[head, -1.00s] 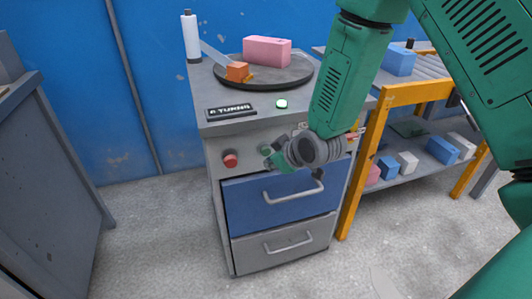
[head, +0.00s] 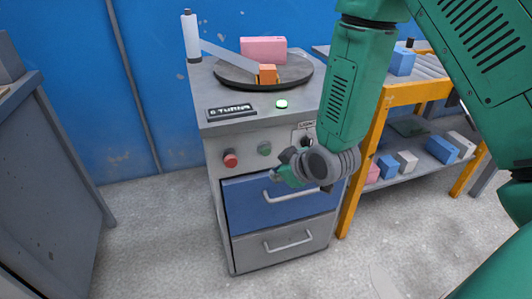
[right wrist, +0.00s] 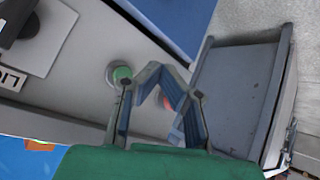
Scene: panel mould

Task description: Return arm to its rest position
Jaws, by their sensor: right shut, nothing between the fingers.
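My right gripper (head: 288,172) is in front of the grey cabinet (head: 222,170), over the upper right of its blue drawer (head: 250,208). Its fingers are shut and empty. In the right wrist view, the fingers (right wrist: 164,82) show against the cabinet front, with the green button (right wrist: 122,74) just beyond them. Whether the gripper touches the cabinet cannot be told. My left gripper is not in view.
On the cabinet top, a dark turntable (head: 232,76) carries a pink block (head: 262,48) and an orange block (head: 267,77). A white post (head: 190,38) stands beside it. A yellow-framed rack (head: 366,165) is at right, a grey bench (head: 60,150) at left.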

